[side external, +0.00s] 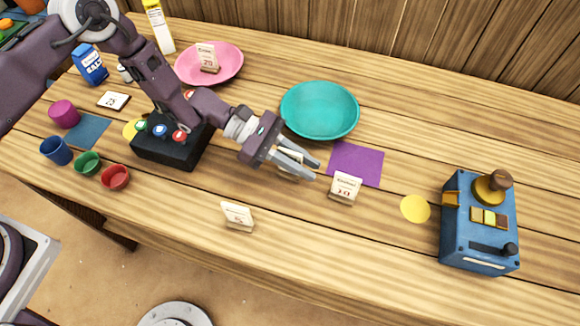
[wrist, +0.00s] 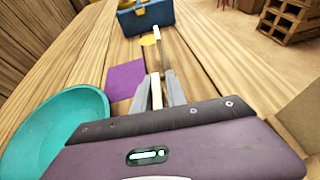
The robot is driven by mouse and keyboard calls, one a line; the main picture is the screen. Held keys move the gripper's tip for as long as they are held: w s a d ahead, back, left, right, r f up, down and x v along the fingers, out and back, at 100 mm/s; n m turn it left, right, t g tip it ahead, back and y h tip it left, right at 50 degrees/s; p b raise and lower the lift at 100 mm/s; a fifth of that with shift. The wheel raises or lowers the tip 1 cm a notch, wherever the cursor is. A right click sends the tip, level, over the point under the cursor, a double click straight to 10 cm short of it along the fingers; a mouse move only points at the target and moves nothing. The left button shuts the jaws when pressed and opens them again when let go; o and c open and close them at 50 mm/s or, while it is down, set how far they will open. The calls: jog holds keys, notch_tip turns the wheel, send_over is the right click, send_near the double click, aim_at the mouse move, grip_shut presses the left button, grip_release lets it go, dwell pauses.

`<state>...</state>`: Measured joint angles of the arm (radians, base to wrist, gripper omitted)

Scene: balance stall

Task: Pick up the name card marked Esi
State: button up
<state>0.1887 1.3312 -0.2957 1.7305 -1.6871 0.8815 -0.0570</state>
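My gripper (side external: 316,171) is low over the middle of the table, its fingers on either side of a small cream card (side external: 290,160). The fingers partly hide this card, and its name cannot be read. In the wrist view the card's edge (wrist: 156,90) shows between the fingertips (wrist: 159,78), which look spread wider than the card. Another standing card (side external: 345,186), seemingly marked 10, is just beyond the fingertips. One card (side external: 238,217) stands near the front edge, and another (side external: 207,58) stands on the pink plate. The small names are not clearly legible.
A yellow disc (side external: 415,208) and a blue machine (side external: 478,222) are at the right. A black button box (side external: 170,148), cups and a pink plate (side external: 225,73) are at the left.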

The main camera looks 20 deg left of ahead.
grip_shut()
